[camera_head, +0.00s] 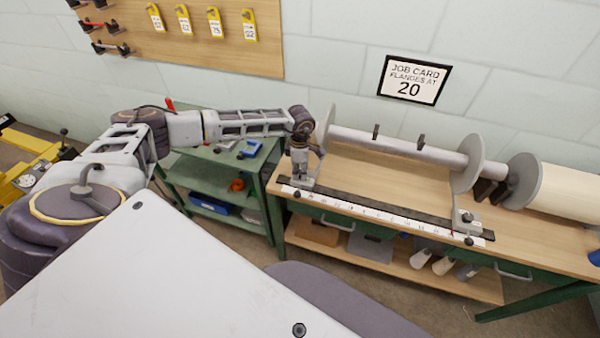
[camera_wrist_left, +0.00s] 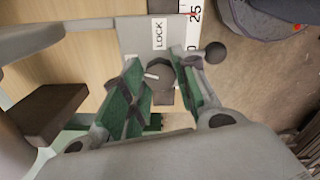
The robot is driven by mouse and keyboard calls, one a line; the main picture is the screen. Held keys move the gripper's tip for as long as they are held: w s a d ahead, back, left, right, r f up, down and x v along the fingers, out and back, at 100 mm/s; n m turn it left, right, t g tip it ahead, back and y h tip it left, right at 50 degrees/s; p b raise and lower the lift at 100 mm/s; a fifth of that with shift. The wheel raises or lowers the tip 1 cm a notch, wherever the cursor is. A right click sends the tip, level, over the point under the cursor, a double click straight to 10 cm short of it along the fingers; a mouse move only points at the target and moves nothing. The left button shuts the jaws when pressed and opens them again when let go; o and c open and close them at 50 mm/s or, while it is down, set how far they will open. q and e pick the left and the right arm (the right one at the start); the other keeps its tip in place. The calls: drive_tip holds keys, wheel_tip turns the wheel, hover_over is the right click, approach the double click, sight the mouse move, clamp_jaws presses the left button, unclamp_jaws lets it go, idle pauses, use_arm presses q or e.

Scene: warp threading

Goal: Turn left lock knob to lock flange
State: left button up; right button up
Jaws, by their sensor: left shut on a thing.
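My left gripper (camera_head: 300,172) points down at the left end of the ruled rail, beside the left flange (camera_head: 325,128), a pale grey disc on the beam. In the left wrist view, the green-padded fingers (camera_wrist_left: 166,95) are closed around the dark grey left lock knob (camera_wrist_left: 160,76). A short white mark lies near the knob's top left. A white LOCK label (camera_wrist_left: 158,33) is on the grey plate just above the knob. In the head view the gripper hides most of the knob. The right flange (camera_head: 467,163) stands farther right. My right gripper is not in view.
The ruler (camera_head: 375,211) runs along the bench front. A small dark ball (camera_wrist_left: 215,53) sits right of the fingers. A job card (camera_head: 413,80) reads "FLANGES AT 20". A pale roll (camera_head: 560,192) lies at right. A green cart (camera_head: 205,170) stands left of the bench.

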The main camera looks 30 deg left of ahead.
sight(300, 172)
use_arm(q)
drive_tip(key=m+b, duration=0.3)
drive_tip(key=m, duration=0.1)
drive_tip(key=shift+m, duration=0.3)
drive_tip(key=shift+m+b, duration=0.8)
drive_tip(key=shift+m, duration=0.3)
drive_tip(key=m+b, duration=0.2)
drive_tip(key=m, duration=0.1)
drive_tip(key=shift+m, duration=0.4)
drive_tip(key=m+b, duration=0.2)
drive_tip(key=m, duration=0.1)
drive_tip(key=shift+m+b, duration=0.3)
drive_tip(key=o, duration=1)
drive_tip(key=shift+r, duration=0.8)
wheel_tip(300, 172, up, 10)
drive_tip(key=shift+r, duration=0.25)
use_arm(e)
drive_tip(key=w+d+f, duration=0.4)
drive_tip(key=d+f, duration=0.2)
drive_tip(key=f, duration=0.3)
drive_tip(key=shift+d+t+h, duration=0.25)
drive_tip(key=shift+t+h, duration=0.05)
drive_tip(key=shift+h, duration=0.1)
